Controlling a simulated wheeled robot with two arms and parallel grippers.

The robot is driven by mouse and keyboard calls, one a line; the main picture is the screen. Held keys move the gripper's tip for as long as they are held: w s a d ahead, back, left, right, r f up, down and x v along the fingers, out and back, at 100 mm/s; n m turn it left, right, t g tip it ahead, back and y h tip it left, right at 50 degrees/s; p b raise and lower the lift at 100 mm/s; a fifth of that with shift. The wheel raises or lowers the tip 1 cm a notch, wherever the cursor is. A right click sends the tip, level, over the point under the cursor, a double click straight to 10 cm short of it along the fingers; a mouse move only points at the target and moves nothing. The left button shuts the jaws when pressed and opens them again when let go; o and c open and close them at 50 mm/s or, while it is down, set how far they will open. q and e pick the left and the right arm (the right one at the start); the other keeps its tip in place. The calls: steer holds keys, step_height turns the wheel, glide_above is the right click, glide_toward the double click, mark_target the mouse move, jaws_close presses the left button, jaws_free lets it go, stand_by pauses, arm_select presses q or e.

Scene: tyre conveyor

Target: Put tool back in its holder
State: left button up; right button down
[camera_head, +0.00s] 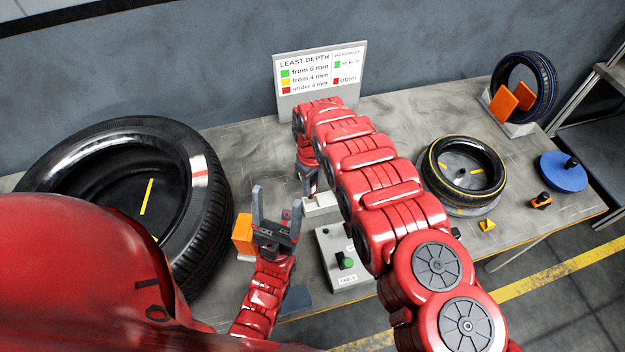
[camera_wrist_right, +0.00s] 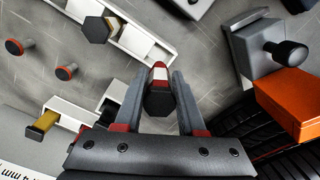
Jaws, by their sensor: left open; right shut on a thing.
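In the right wrist view my right gripper (camera_wrist_right: 159,82) is shut on a tool (camera_wrist_right: 158,101) with a dark hexagonal end and a red-and-white part beyond it. A white slotted holder (camera_wrist_right: 132,40) lies ahead of the gripper, apart from it, with another dark-capped piece (camera_wrist_right: 97,29) in it. In the head view the right gripper is mostly hidden by my arm, above a small white block (camera_head: 320,205). My left gripper (camera_head: 277,198) is open and empty, fingers up, beside an orange block (camera_head: 242,234).
A big tyre (camera_head: 207,190) lies at the left. A smaller tyre (camera_head: 465,168) lies at the right, with a blue disc (camera_head: 563,172) beyond. A control box (camera_head: 345,262) with a green button stands near the front edge. A depth sign (camera_head: 318,75) stands at the back.

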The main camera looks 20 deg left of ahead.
mark_target(313, 195)
step_height(313, 195, down, 4)
steer(key=b, duration=0.2)
steer(key=shift+d+f+b, duration=0.1)
steer(key=shift+f+b, duration=0.1)
steer(key=shift+b, duration=0.1)
steer(key=shift+f+b, duration=0.55)
steer(key=shift+f, duration=0.2)
steer(key=shift+c, duration=2.1)
jaws_free()
step_height(313, 195, up, 8)
steer(key=b, duration=0.2)
steer(key=shift+w+b, duration=0.15)
steer(key=shift+b, duration=0.25)
step_height(313, 195, up, 9)
steer(key=p, duration=0.5)
steer(key=shift+r+p, duration=0.2)
steer(key=shift+p, duration=0.15)
